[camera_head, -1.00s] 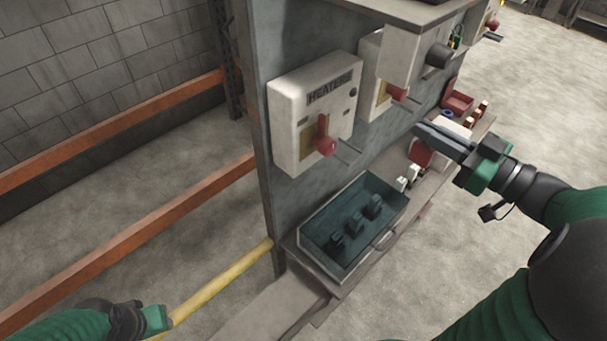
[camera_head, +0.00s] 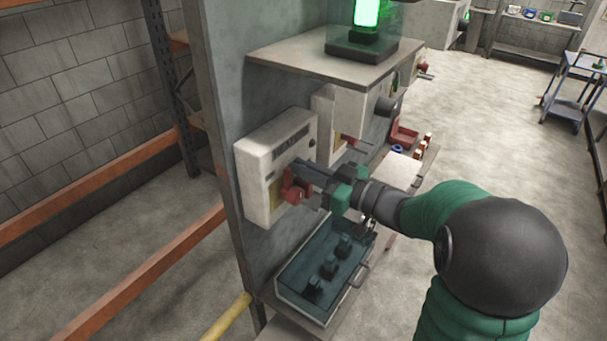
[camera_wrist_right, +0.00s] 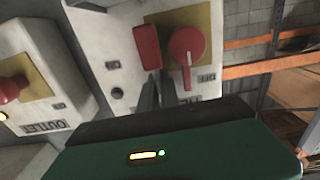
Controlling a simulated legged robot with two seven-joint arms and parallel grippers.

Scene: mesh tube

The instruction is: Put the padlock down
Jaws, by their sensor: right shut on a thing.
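My right gripper (camera_head: 303,174) is shut on a red padlock (camera_head: 296,196) in front of the light grey heater box (camera_head: 258,150). In the right wrist view the padlock (camera_wrist_right: 148,47) shows as a red block at the fingertips. It is beside the box's round red switch knob (camera_wrist_right: 187,45). From these views I cannot tell whether the padlock touches the box or the knob. The padlock's shackle is not clear to see. My left gripper is out of view.
A teal tray (camera_head: 283,292) with several dark items stands on the shelf below. A second box (camera_wrist_right: 25,80) marked OUTLET is beside the heater box. A ledge (camera_head: 300,62) with a green lamp (camera_head: 366,14) is above. A red open container (camera_head: 404,134) sits farther back.

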